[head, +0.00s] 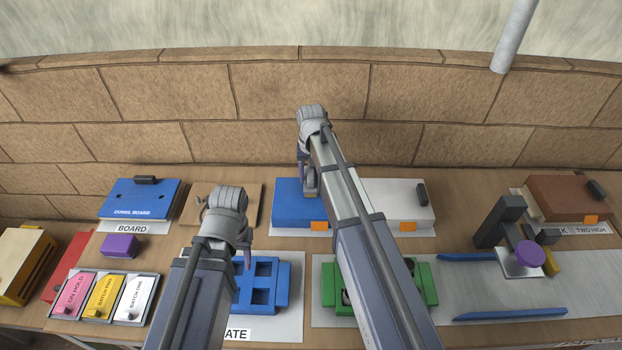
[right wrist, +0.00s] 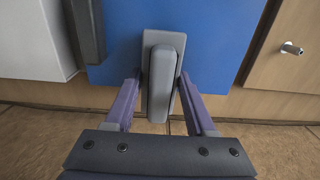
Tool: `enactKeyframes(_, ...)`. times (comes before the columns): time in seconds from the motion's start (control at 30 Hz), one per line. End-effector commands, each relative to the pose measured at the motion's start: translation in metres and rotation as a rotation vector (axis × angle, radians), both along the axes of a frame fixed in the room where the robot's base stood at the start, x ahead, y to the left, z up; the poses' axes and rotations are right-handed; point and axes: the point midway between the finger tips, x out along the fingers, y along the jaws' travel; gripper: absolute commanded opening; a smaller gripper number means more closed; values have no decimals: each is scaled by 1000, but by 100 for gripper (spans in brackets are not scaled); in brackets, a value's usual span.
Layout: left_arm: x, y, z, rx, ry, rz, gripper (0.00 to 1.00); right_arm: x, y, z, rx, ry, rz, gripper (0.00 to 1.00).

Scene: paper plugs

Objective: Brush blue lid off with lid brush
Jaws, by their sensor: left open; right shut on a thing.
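The blue lid (head: 288,212) lies flat at the back middle of the table, with an orange tab on its near edge; its blue top also fills the top of the right wrist view (right wrist: 215,35). My right gripper (head: 308,183) is over the lid's right part. In the right wrist view it is shut on a grey block on a flat grey base, which looks like the lid brush (right wrist: 162,85). Whether the base touches the lid I cannot tell. My left gripper (head: 246,258) is open, above the blue tray, with its fingers mostly hidden.
A white lid (head: 392,200) with a dark handle lies right of the blue lid. A wooden board (head: 252,205) lies left. The blue tray (head: 272,285) and a green holder (head: 425,285) stand in front. A stone wall (head: 300,95) rises behind the table.

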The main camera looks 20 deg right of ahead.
Motion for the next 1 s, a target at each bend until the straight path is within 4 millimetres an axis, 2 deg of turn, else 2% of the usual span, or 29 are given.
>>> enactKeyframes(0.27,0,0,6,0,0,0,50,-1,0,6,0,1,0,3)
enactKeyframes(0.8,0,0,57,0,0,0,50,-1,1,57,0,1,0,3)
enactKeyframes(1.0,0,0,61,0,0,0,50,-1,0,61,0,1,0,3)
